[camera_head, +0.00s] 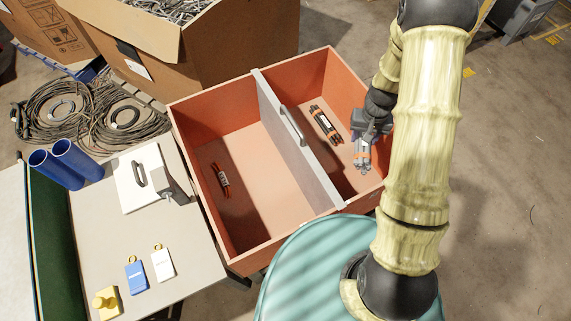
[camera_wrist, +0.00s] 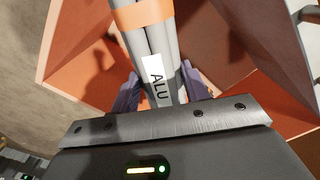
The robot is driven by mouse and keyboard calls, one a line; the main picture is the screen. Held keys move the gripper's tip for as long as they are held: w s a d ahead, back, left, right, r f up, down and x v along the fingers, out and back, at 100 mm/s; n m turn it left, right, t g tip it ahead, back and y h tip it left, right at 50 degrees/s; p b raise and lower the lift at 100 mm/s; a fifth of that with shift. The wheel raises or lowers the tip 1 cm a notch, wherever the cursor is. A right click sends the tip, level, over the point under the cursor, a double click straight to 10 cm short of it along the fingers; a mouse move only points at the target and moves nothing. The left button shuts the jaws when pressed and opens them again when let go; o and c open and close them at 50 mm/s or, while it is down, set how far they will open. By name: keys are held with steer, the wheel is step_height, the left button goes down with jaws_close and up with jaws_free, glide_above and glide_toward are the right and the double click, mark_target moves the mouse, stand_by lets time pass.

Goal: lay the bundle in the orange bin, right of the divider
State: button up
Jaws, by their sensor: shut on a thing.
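The orange bin (camera_head: 232,247) stands in the middle of the head view, split by a grey divider (camera_head: 292,150) with a handle. My gripper (camera_head: 366,138) is over the right compartment near its right wall. It is shut on a grey bundle (camera_head: 362,154) with orange bands. In the wrist view the grey bundle (camera_wrist: 168,45) sits between the fingers (camera_wrist: 160,95), with an orange band and a white label reading ALU. Whether the bundle touches the bin floor cannot be told. A dark bundle with orange bands (camera_head: 325,125) lies in the right compartment, left of my gripper.
A small red bundle (camera_head: 222,180) lies in the left compartment. A table (camera_head: 195,235) at left holds blue cups (camera_head: 67,163), a white board (camera_head: 135,190), tags and a yellow object. A cardboard box (camera_head: 235,50) of cable scrap stands behind the bin.

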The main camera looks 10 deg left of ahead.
steer(key=shift+w, duration=0.3)
steer(key=shift+s+a, duration=0.15)
steer(key=shift+s, duration=0.2)
steer(key=shift+f+b, duration=0.3)
steer(key=shift+b, duration=0.1)
step_height(320, 180, down, 20)
steer(key=m+b, duration=1)
steer(key=b, duration=1.2)
steer(key=shift+s+f+m, duration=0.15)
steer(key=shift+s+m, duration=0.15)
steer(key=shift+m, duration=0.1)
steer(key=shift+f+b, duration=1.15)
steer(key=shift+f, duration=1.95)
